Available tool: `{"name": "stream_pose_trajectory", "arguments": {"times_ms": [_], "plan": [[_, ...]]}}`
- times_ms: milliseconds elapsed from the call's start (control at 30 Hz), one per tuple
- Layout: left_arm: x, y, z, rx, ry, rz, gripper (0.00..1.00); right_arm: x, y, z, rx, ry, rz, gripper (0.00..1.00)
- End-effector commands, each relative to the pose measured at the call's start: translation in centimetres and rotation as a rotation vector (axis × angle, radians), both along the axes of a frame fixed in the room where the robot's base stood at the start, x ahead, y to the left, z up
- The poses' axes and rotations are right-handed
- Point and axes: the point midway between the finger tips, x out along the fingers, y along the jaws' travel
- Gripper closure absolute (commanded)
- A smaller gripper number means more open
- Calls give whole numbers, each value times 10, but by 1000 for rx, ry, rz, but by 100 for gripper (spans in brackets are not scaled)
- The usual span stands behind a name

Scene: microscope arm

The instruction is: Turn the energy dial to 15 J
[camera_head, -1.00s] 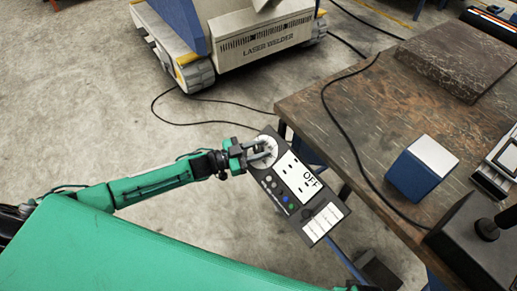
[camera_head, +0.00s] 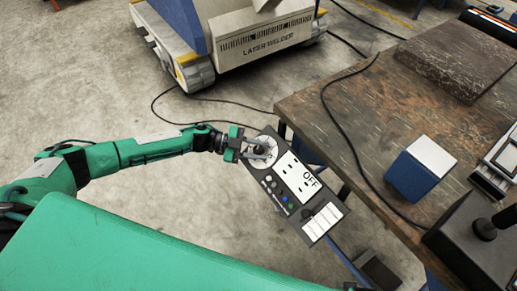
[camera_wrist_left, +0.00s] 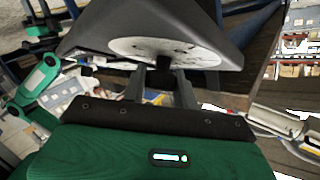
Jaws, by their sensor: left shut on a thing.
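A dark control panel (camera_head: 272,189) stands out beside the table's near left corner, with a white display (camera_head: 299,177) reading OFF and several small coloured buttons. The round white energy dial (camera_head: 262,150) is at the panel's upper left end. My left gripper (camera_head: 261,152) is at the dial, with its fingers shut on the dial's dark knob. In the left wrist view the white dial face (camera_wrist_left: 175,50) spans the top and the fingers (camera_wrist_left: 162,85) reach up to the knob at its middle. The dial's markings are too small to read. My right gripper is not in view.
A worn wooden table (camera_head: 345,120) fills the right side, with a blue box (camera_head: 420,167), a dark stone slab (camera_head: 455,58) and a black device (camera_head: 478,240) on it. A laser welder (camera_head: 262,35) stands behind. A black cable (camera_head: 328,105) crosses the table's left part.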

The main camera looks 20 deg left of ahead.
Motion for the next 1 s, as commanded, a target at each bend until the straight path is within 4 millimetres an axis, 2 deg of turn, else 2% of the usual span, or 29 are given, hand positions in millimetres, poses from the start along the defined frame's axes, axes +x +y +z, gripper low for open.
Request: {"name": "stream_pose_trajectory", "arguments": {"times_ms": [433,467,533,567,867,1000], "plan": [[-1,0,-1,5,-3,-9,94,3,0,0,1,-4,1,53],[-1,0,-1,5,-3,-9,65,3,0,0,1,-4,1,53],[0,0,0,5,-3,-9,51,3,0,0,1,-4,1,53],[0,0,0,5,-3,-9,49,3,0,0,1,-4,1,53],[0,2,0,4,-3,-8,49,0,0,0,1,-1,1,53],[-2,16,2,6,-3,-6,49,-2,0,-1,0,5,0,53]]}}
